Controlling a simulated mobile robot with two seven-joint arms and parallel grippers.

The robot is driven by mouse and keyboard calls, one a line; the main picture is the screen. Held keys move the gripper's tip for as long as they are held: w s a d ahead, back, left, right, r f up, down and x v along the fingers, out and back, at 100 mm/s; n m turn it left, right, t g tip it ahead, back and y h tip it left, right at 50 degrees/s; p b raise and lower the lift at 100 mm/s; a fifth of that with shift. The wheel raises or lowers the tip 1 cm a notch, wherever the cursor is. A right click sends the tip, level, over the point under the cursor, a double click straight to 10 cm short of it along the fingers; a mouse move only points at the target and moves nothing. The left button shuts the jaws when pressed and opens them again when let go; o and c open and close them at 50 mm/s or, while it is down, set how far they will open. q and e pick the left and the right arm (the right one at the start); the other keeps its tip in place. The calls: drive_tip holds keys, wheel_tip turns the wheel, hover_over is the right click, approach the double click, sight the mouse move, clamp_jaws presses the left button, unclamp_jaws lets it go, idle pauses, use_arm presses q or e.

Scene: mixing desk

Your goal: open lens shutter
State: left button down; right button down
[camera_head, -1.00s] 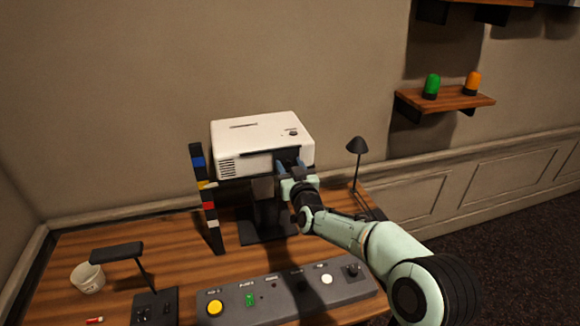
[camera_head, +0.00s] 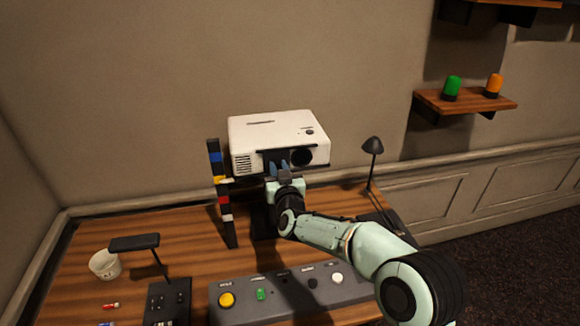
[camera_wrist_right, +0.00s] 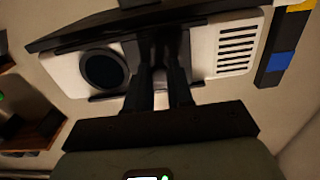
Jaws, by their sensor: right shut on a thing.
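The white projector (camera_head: 262,128) stands on a dark stand at the back of the desk. Its round dark lens (camera_head: 301,157) is uncovered at the right of its front face, and it also shows in the wrist view (camera_wrist_right: 104,69). The dark lens shutter (camera_head: 268,156) sits to the left of the lens. My right gripper (camera_head: 279,168) is at the front of the projector, shut on the shutter; its fingers (camera_wrist_right: 160,78) partly hide the held part in the wrist view. My left gripper is not in view.
A grey control panel (camera_head: 245,308) with several buttons lies along the desk front. A dark post with coloured blocks (camera_head: 222,190) stands left of the projector. A small black lamp (camera_head: 373,146) stands to the right. A white cup (camera_head: 104,265) is at far left.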

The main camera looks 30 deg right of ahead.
drive_tip(key=shift+d, duration=0.1)
drive_tip(key=c, duration=1)
unclamp_jaws()
use_arm(q)
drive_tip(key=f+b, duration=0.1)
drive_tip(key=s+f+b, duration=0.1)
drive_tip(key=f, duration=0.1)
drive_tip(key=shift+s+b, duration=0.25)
drive_tip(key=shift+b, duration=0.15)
use_arm(e)
drive_tip(key=v, duration=1.3)
drive_tip(key=shift+s+r, duration=0.1)
drive_tip(key=shift+s, duration=0.1)
